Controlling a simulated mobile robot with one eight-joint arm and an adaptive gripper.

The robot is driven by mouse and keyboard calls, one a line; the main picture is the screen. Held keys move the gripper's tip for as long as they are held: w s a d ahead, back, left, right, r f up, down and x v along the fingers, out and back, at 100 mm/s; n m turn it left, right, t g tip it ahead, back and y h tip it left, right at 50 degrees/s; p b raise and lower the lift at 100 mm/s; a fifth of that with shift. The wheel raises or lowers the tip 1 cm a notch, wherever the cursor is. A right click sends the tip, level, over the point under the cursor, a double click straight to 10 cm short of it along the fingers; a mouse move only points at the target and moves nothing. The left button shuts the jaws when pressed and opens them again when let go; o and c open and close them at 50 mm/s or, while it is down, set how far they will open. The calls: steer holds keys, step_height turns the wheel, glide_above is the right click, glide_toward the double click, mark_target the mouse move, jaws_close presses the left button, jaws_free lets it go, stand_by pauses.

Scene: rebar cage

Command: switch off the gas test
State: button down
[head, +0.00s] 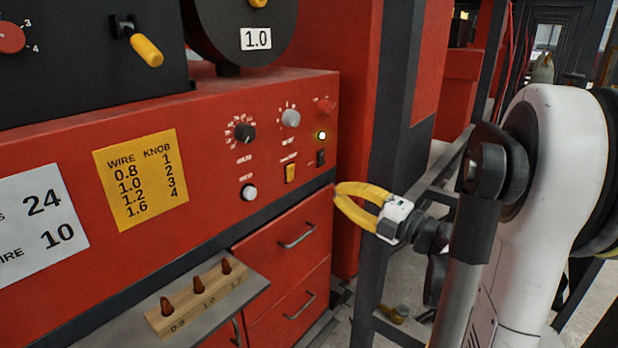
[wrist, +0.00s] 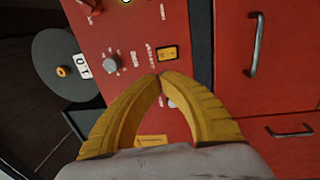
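The red welder front panel (head: 215,140) carries the controls. A yellow rocker switch (head: 290,173) sits low on it, under a small label I cannot read; it also shows in the wrist view (wrist: 167,53), just beyond my fingertips. I cannot tell which way it is tipped. A white round button (head: 249,192) is to its lower left, partly hidden behind my fingers in the wrist view. My gripper (head: 338,192) has yellow fingers that meet at the tips, with nothing between them. It is in front of the panel's right end, apart from it, in the head view.
A black knob (head: 245,132), a grey knob (head: 290,118), a lit green lamp (head: 322,135) and a black switch (head: 320,157) share the panel. Red drawers (head: 288,250) with handles are below. A dark upright post (head: 385,150) stands near my gripper. A tip holder (head: 205,305) is lower left.

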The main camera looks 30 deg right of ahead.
mark_target(290, 167)
steer(key=b+x, duration=0.2)
steer(key=x, duration=1.1)
steer(key=shift+w+a+r, duration=0.1)
steer(key=shift+w, duration=0.3)
steer(key=shift+w+a+r, duration=0.15)
steer(key=shift+w+r, duration=0.05)
steer(key=shift+w, duration=0.15)
